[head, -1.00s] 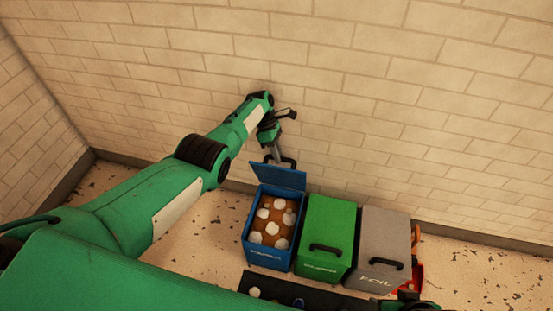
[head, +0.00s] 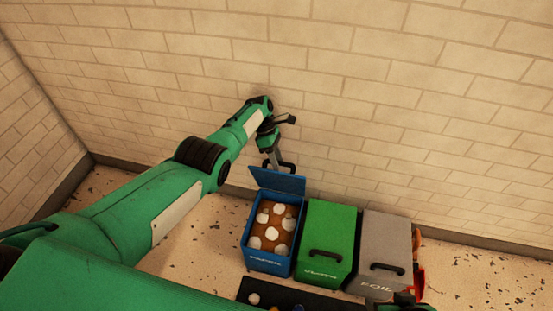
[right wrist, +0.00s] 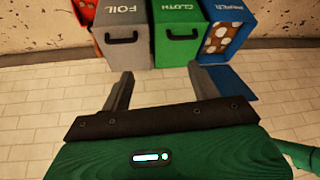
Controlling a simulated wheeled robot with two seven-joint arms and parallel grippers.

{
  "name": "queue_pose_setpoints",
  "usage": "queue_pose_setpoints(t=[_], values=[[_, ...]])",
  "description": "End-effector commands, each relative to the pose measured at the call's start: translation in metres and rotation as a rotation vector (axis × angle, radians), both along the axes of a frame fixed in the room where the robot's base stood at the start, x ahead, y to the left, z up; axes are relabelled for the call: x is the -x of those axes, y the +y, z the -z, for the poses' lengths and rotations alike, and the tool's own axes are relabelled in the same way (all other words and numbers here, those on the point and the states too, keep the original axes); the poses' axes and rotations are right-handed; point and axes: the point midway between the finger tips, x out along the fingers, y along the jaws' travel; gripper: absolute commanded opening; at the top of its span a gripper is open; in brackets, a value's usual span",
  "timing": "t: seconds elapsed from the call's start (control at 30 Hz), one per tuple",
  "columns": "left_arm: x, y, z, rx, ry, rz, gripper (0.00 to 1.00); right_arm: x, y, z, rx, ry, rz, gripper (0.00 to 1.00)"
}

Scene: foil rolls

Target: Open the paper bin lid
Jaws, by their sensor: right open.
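The blue paper bin (head: 267,265) stands at the left of the row of bins in the head view. Its lid (head: 276,181) is raised at the back, and whitish round pieces show inside on a brown ground. The lid's dark handle (head: 287,166) is by the wall side. My left gripper (head: 274,160) is behind the raised lid, close to the handle; whether its fingers are open or touching is too small to tell. My right gripper (right wrist: 162,92) is open and empty in the right wrist view. The blue bin (right wrist: 228,45) also shows there, at top right.
A green cloth bin (head: 326,240) and a grey foil bin (head: 385,250), both with closed lids and dark handles, stand beside the paper bin. Red-orange items (head: 418,275) are at the far right. A dark tray (head: 290,296) lies in front. The brick wall (head: 400,120) is close behind.

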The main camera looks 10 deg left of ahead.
Motion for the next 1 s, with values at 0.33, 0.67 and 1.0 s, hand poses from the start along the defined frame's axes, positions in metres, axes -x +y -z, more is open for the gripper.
queue_pose_setpoints(t=[0.33, 0.67, 1.0], values=[[-0.001, -0.001, -0.026, 0.003, -0.003, 0.0, 0.38, 0.003, -0.01, 0.01, 0.034, 0.093, 0.018, 0.62], [-0.001, 0.0, -0.064, 0.001, -0.003, 0.001, 0.38, 0.002, -0.013, 0.061, 0.058, 0.191, 0.025, 0.62], [-0.001, -0.001, -0.117, 0.002, -0.004, 0.001, 0.38, 0.007, -0.012, 0.115, 0.068, 0.252, 0.023, 0.62]])
